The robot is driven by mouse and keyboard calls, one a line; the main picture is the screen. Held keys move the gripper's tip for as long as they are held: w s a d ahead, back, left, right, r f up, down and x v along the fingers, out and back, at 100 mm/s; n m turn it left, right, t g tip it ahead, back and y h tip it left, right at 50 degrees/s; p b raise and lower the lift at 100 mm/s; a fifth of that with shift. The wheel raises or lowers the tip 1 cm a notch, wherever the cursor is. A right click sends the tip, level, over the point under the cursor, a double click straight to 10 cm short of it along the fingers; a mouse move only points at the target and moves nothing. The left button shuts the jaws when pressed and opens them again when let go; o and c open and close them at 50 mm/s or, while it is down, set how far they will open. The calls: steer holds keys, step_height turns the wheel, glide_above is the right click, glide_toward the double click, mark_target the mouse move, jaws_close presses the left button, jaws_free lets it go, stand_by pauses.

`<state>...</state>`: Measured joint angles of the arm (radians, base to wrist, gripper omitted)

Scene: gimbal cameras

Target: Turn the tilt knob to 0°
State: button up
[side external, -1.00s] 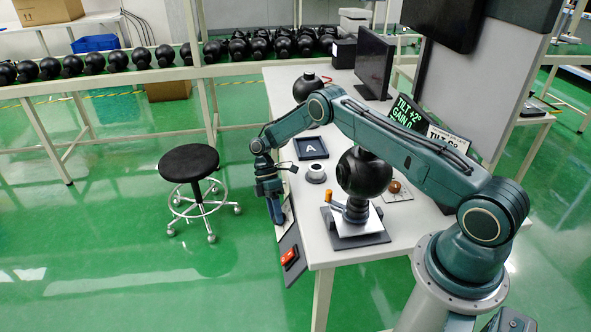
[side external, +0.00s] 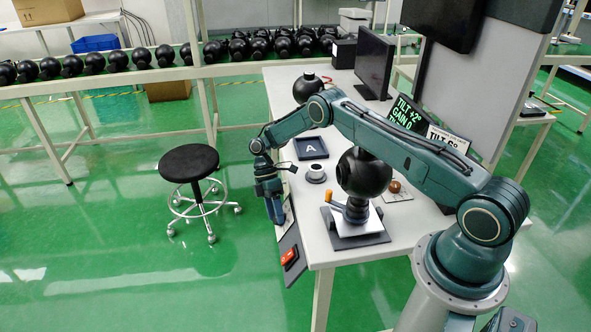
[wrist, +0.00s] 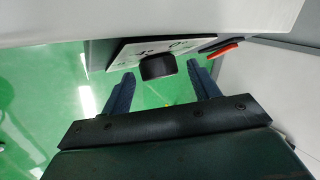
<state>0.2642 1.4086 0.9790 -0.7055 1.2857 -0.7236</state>
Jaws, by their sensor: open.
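The tilt knob is a black round knob (wrist: 158,67) in the wrist view, standing out from a white dial plate (wrist: 126,57) with printed marks, a 0 among them. My gripper (wrist: 161,88) is open, with one blue finger on each side of the knob, and gaps show between fingers and knob. In the side view my gripper (side external: 275,215) points down beside the table's front edge; the knob is hidden there. The dark screen (side external: 406,115) reads TILT +2° and GAIN 0. A white card (side external: 448,142) beside it starts with TILT; its number is partly hidden by my arm.
A red switch (side external: 289,257) sits on the edge panel near the knob; it also shows in the wrist view (wrist: 220,49). A black ball-shaped gimbal camera (side external: 364,174) stands on the table (side external: 325,248) close by. A black stool (side external: 189,163) stands left of the table.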

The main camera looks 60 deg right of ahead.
steer(key=shift+s+r+m+t+h, duration=0.1)
steer(key=shift+m+t+h, duration=0.35)
steer(key=shift+t, duration=0.35)
steer(key=shift+s+a+m+t+h, duration=0.1)
steer(key=shift+m+t+h, duration=0.5)
steer(key=shift+t, duration=0.3)
steer(key=shift+s+a+m+t+h, duration=0.1)
steer(key=shift+s+m+t+h, duration=0.05)
steer(key=shift+m+t+h, duration=0.55)
steer(key=shift+s+a+m+t+h, duration=0.1)
steer(key=shift+m+t+h, duration=0.45)
steer(key=shift+t, duration=0.25)
steer(key=shift+r, duration=0.35)
steer(key=s+a+r+m+t, duration=0.1)
steer(key=s+r, duration=0.2)
steer(key=r, duration=1.1)
steer(key=s+a+r+m+t, duration=0.1)
steer(key=s+r, duration=0.3)
steer(key=r, duration=1.1)
steer(key=shift+s+a+r+m, duration=0.2)
steer(key=shift+r+m, duration=0.05)
steer(key=shift+m, duration=0.25)
